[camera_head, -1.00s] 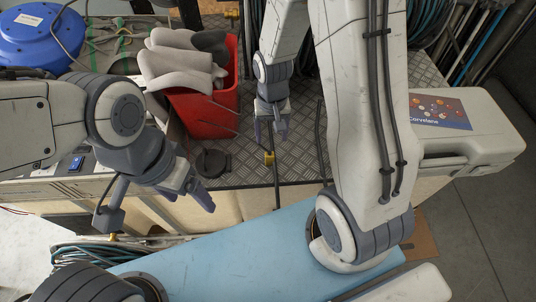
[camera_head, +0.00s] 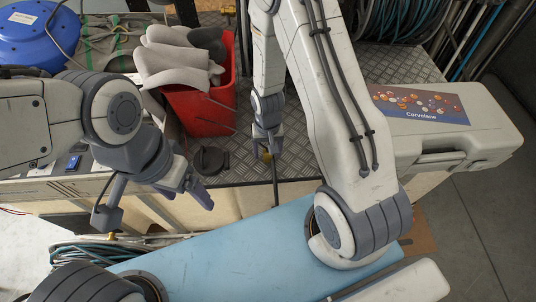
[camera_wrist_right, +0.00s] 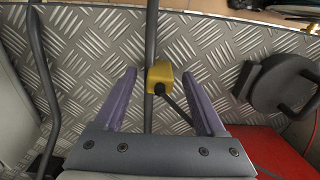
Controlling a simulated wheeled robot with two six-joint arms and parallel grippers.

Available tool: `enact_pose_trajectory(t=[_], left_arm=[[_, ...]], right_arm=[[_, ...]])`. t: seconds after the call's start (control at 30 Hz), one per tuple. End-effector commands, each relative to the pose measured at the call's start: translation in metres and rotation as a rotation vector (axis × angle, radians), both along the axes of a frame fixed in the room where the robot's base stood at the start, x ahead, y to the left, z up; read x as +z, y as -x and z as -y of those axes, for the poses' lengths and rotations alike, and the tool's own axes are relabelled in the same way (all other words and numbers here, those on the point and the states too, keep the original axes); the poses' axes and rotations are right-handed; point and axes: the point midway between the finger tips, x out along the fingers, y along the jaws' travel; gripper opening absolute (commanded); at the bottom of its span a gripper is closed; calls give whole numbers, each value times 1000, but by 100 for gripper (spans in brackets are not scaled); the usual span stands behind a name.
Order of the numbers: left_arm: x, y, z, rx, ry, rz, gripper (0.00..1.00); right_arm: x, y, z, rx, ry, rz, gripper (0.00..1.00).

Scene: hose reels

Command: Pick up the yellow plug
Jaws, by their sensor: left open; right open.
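The yellow plug (camera_wrist_right: 160,75) lies on the grey diamond-plate surface in the right wrist view, with a dark cable running from it. My right gripper (camera_wrist_right: 160,80) is open, its two purple fingers on either side of the plug with gaps to it. In the head view the right gripper (camera_head: 267,148) points down at the plug (camera_head: 266,156), which it partly hides. I cannot tell how far above the plate the fingertips are. My left gripper (camera_head: 190,195) is open and empty in front of the bench's edge, left of the plug.
A red bin (camera_head: 205,110) with grey gloves (camera_head: 178,60) stands left of the right gripper. A black round-topped item (camera_head: 210,160) lies by it. A dark rod (camera_wrist_right: 152,35) runs past the plug. A white case (camera_head: 455,130) sits at the right, a blue reel (camera_head: 35,35) at the far left.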

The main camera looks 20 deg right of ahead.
Motion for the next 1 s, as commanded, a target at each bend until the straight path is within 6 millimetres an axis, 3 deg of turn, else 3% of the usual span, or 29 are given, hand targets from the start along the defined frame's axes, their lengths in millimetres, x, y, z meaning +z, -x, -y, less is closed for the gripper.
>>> enact_pose_trajectory(t=[0.13, 0.3, 0.33, 0.77, 1.0], left_arm=[[0, 0, 0, 0, 0, 0, 81], [0, 0, 0, 0, 0, 0, 81], [0, 0, 0, 0, 0, 0, 81], [0, 0, 0, 0, 0, 0, 81], [0, 0, 0, 0, 0, 0, 81]], right_arm=[[0, 0, 0, 0, 0, 0, 72], [0, 0, 0, 0, 0, 0, 7], [1, 0, 0, 0, 0, 0, 0], [6, 0, 0, 0, 0, 1, 0], [35, -1, 0, 0, 0, 4, 0]])
